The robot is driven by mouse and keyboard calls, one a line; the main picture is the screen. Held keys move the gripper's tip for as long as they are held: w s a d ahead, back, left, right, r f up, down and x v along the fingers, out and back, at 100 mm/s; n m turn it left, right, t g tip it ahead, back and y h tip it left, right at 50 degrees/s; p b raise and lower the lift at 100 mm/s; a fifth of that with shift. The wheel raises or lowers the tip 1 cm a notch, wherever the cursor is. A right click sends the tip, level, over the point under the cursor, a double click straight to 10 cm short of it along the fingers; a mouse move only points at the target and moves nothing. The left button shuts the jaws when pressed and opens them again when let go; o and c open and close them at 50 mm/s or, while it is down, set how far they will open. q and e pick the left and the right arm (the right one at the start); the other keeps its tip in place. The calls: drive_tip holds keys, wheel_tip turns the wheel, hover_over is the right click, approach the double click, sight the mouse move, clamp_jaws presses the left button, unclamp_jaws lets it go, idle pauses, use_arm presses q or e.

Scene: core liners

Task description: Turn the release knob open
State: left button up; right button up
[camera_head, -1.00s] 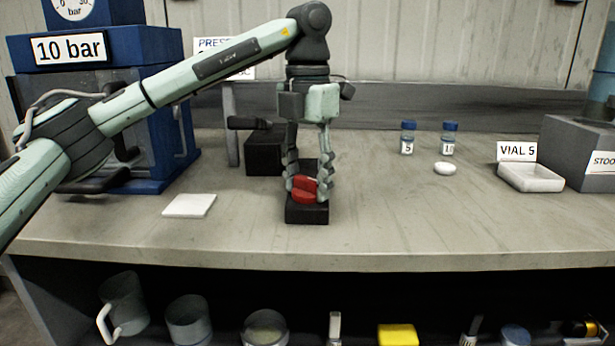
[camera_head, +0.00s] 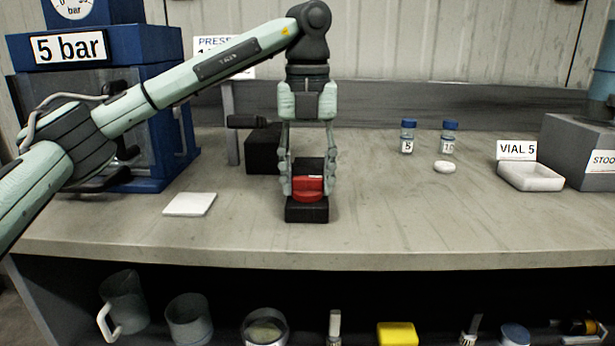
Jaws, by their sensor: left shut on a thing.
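The red release knob (camera_head: 308,195) sits on a small black block (camera_head: 307,214) near the front of the bench. My left gripper (camera_head: 307,186) points straight down over it, with one finger on each side of the knob, shut on it. The knob's front face is squared to the bench's front edge, with a small white mark on top. The sign on the blue press (camera_head: 70,47) at the left reads 5 bar. My right gripper is not in view.
A white square pad (camera_head: 190,204) lies left of the block. A black block with a handle (camera_head: 262,150) stands behind. Two blue-capped vials (camera_head: 408,137), a white disc (camera_head: 444,167) and a white tray (camera_head: 530,178) labelled VIAL 5 are at the right. The front-right bench is clear.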

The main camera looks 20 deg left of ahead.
sight(308, 177)
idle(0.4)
use_arm(q)
drive_tip(key=o, duration=1.2)
drive_tip(key=shift+c, duration=0.2)
wheel_tip(308, 177, up, 12)
